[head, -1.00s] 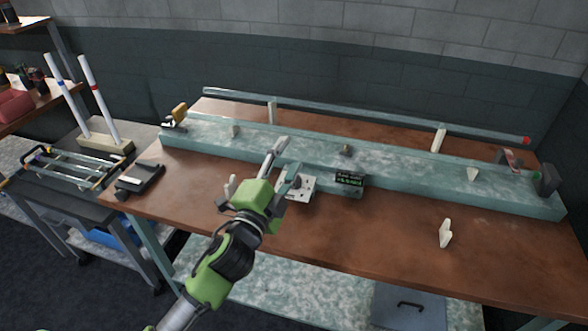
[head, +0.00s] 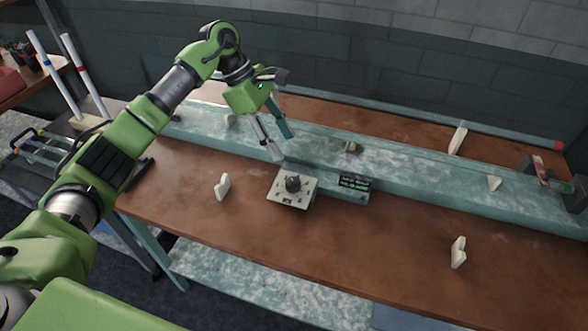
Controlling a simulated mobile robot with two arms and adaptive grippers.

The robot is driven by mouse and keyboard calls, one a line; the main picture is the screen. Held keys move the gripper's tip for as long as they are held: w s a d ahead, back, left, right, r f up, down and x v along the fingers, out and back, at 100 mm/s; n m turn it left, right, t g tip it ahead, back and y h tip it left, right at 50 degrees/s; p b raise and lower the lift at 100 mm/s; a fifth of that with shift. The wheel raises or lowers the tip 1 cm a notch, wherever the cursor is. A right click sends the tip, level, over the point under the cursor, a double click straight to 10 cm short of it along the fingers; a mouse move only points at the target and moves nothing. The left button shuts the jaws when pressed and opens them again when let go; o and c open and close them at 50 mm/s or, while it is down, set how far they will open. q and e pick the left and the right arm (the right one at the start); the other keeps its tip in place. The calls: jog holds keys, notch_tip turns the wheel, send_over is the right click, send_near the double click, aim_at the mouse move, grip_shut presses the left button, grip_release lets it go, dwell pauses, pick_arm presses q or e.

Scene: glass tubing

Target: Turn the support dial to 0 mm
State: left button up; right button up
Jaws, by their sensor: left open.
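The support dial is a dark round knob (head: 293,183) on a pale square plate (head: 280,201) at the front of the long bench bed. A small dark display (head: 354,183) with green text stands just right of it; the text is too small to read. My left gripper (head: 277,143) is open and empty, above the bed, up and to the left of the dial and apart from it. My right gripper is not in view.
The long greenish bed (head: 410,174) runs across the brown table (head: 350,223). White V-shaped supports stand on the table left (head: 222,187) and right (head: 458,252) of the dial. A glass tube (head: 400,117) with a red end lies along the back. The table front is mostly clear.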

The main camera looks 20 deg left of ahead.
pick_arm(q)
jog(key=a, duration=0.2)
jog(key=p, duration=0.4)
send_near(293, 181)
jog(key=shift+y, duration=0.4)
jog(key=x, duration=0.7)
jog(key=shift+d, duration=0.35)
jog(key=shift+d+f+p, duration=0.25)
jog(key=shift+f+p, duration=0.05)
jog(key=shift+f, duration=0.4)
jog(key=c, duration=1.1)
